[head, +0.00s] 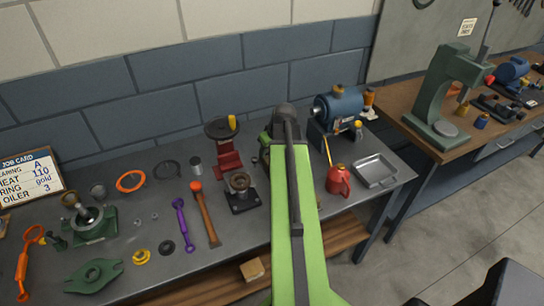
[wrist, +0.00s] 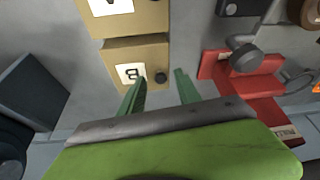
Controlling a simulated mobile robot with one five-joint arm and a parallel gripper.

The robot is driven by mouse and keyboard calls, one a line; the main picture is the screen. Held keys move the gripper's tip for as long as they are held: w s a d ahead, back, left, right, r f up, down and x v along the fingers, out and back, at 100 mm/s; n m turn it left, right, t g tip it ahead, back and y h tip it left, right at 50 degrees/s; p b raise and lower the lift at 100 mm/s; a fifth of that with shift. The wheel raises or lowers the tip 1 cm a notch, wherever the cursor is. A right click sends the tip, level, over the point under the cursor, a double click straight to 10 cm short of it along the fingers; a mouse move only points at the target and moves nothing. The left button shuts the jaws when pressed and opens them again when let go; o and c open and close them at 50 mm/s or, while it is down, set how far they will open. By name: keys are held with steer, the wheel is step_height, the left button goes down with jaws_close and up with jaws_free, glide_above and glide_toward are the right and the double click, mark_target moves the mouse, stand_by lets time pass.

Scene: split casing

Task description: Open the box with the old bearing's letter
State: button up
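The wrist view shows two tan boxes on the grey surface. The nearer box (wrist: 120,53) has a white label that looks like an upside-down B and a dark knob (wrist: 160,77). The farther box (wrist: 148,20) has a partly cut-off label that may be an upside-down A. My gripper (wrist: 160,82) is open, its green fingers apart at the nearer box. The knob appears between the fingertips; I cannot tell the depth gap. In the head view my arm hides these boxes and the gripper. The job card (head: 30,178) reads bearing A, heat 110, ring gold, oiler 3.
A red tool (wrist: 245,75) stands close right of the fingers. On the bench lie a hammer (head: 206,215), a purple wrench (head: 183,224), a red oiler (head: 338,181) and a grey tray (head: 388,182). A blue motor (head: 340,106) stands behind. A green press (head: 445,95) is on the right bench.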

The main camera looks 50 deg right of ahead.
steer(key=shift+f, duration=0.1)
jaws_close()
stand_by(1.3)
